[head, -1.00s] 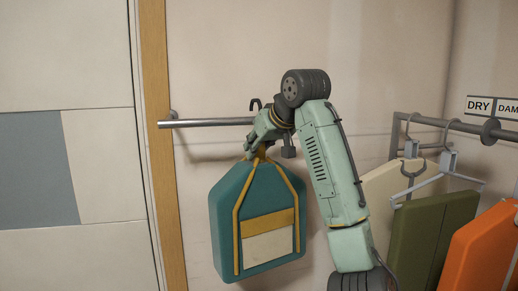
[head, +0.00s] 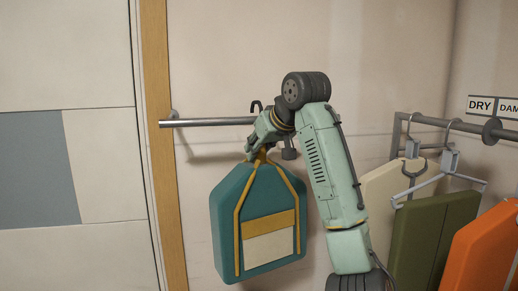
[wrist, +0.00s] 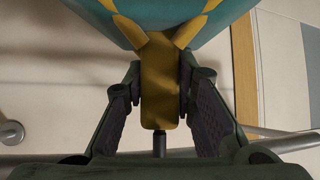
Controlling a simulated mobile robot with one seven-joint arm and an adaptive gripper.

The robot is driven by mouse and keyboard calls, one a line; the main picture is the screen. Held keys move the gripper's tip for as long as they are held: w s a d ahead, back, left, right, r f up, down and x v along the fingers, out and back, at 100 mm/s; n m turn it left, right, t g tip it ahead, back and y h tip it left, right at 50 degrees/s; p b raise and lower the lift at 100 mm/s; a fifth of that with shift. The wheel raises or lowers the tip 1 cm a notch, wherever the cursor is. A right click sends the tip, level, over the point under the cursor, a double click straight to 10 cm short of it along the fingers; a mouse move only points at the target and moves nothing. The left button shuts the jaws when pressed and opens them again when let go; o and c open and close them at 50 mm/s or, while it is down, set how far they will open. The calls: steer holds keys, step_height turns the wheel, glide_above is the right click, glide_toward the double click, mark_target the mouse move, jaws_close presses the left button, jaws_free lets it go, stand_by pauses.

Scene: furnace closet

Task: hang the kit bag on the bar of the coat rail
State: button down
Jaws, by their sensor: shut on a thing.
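The kit bag (head: 225,215) is teal with yellow straps and a pale front panel. It hangs upright below my gripper (head: 262,149), clear of any floor in view. My gripper is shut on the yellow strap top (wrist: 160,80) of the bag; the wrist view shows the strap between both fingers. A dark hook (head: 256,106) shows just above my gripper, and a dark stem (wrist: 159,144) runs from the strap in the wrist view. The silver bar (head: 205,122) runs level behind my gripper, which hides its right part. I cannot tell whether the hook is over the bar.
A wooden door frame (head: 160,150) stands close left of the bar. At the right, a grey rail (head: 430,122) carries hangers, with cream, green (head: 432,235) and orange (head: 485,245) bags near my arm. Signs (head: 480,105) are on the wall. The wall behind the kit bag is clear.

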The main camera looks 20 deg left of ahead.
steer(key=shift+f+b, duration=0.35)
steer(key=shift+f, duration=0.95)
stand_by(0.9)
